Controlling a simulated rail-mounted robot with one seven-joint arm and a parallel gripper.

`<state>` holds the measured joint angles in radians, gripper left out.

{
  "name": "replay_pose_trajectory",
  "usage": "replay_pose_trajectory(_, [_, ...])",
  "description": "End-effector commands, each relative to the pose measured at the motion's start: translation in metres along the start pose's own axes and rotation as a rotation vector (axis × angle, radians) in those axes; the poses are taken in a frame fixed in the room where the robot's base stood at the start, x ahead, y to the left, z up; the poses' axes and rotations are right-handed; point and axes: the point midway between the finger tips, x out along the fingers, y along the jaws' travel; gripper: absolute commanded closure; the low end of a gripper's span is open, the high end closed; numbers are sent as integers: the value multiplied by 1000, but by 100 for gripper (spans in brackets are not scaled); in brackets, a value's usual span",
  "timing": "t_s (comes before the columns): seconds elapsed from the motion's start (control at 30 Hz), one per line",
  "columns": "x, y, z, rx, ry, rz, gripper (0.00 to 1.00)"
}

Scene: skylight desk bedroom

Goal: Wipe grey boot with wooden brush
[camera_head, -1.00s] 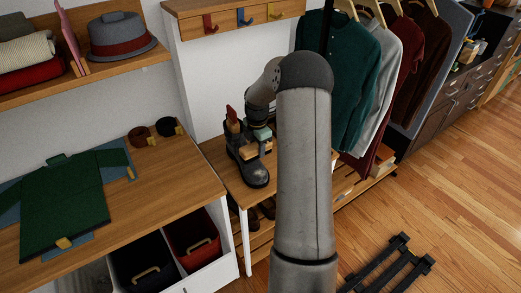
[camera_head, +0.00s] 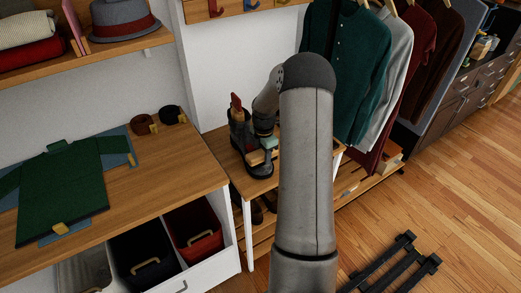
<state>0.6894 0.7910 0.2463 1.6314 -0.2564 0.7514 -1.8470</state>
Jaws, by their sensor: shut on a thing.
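The grey boot (camera_head: 262,171) stands upright on a low wooden bench, its toe pointing toward the viewer. A red piece (camera_head: 236,103) sticks up at the top of its shaft. My gripper (camera_head: 263,148) is over the front of the boot, small in view and partly hidden by my own arm. It is shut on the wooden brush (camera_head: 256,157), a tan block low over the boot's toe. I cannot tell whether the bristles touch the boot. A teal piece (camera_head: 269,144) shows beside the brush.
The bench (camera_head: 247,187) has shoes on a shelf below. A desk (camera_head: 170,190) at left bears a folded green garment (camera_head: 65,190) and rolled belts (camera_head: 143,124). Clothes (camera_head: 360,70) hang close at right. A black rack (camera_head: 395,265) lies on the open floor.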

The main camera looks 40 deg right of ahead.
Motion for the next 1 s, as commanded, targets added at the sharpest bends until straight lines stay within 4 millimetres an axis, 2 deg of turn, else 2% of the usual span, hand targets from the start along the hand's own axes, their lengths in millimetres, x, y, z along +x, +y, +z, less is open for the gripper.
replay_pose_trajectory(0.43, [6,-30,4,7,0,-2,84])
replay_pose_trajectory(0.47, [6,-33,10,20,-1,-1,84])
replay_pose_trajectory(1.0, [2,10,2,4,0,1,84])
